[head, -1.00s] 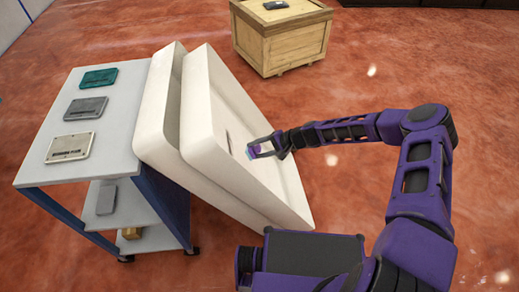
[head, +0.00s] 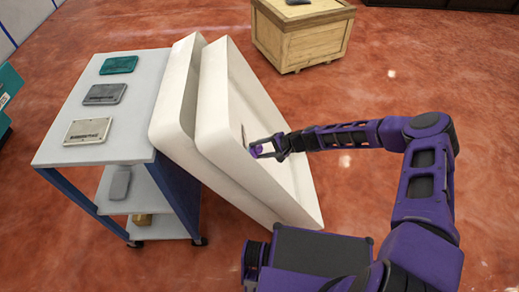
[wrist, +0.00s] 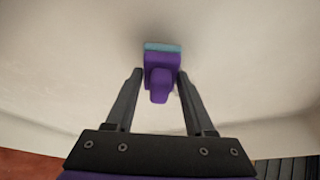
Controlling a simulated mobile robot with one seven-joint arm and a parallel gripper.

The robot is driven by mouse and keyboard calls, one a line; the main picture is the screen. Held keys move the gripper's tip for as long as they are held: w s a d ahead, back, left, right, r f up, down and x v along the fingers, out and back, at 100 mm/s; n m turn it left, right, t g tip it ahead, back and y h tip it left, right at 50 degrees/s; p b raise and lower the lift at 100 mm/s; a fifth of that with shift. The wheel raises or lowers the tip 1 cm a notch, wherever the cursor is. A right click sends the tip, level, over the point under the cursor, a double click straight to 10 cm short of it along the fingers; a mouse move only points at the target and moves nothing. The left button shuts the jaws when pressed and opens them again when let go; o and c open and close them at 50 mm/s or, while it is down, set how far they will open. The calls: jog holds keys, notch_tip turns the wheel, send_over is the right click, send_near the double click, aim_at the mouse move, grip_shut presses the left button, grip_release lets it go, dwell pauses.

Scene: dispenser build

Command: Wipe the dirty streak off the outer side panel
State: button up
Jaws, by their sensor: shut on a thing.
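The outer white side panel (head: 222,95) leans, tilted, against a second white panel beside the cart. A small dark streak (head: 244,134) shows on its inner face. My gripper (head: 262,150) is over that face, just right of and slightly below the streak. In the wrist view my gripper (wrist: 160,76) is shut on the handle of a purple wiping tool (wrist: 159,78). The tool's teal pad (wrist: 163,47) points at the pale panel surface, with a soft shadow around it. I cannot tell whether the pad touches. No streak is clear in the wrist view.
A cart (head: 150,75) with a pale top stands left of the panels, carrying a teal, a grey and a beige flat box. A wooden crate (head: 300,42) stands behind, with a dark item on it. The red floor to the right is open.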

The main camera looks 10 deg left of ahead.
aim_at(244, 134)
jog(key=shift+s+a+f, duration=0.25)
jog(key=shift+a+f, duration=0.1)
jog(key=shift+a, duration=0.4)
dwell(0.3)
jog(key=shift+w+a, duration=0.25)
jog(key=shift+w, duration=0.75)
jog(key=shift+w+a, duration=0.25)
jog(key=shift+w, duration=0.75)
jog(key=shift+w+a, duration=0.35)
jog(key=shift+w, duration=0.5)
jog(key=shift+w+a, duration=0.3)
jog(key=shift+w, duration=0.6)
jog(key=shift+w+a, duration=0.35)
jog(key=shift+w, duration=0.5)
jog(key=shift+w+a+f, duration=0.1)
jog(key=shift+w+a, duration=0.1)
jog(key=shift+w, duration=0.55)
jog(key=shift+w+a, duration=0.2)
jog(key=shift+w, duration=0.6)
jog(key=shift+w+a+f, duration=0.1)
jog(key=shift+w+a, duration=0.1)
jog(key=shift+w, duration=0.55)
jog(key=shift+w+r, duration=0.15)
jog(key=shift+w, duration=0.3)
jog(key=shift+a, duration=0.15)
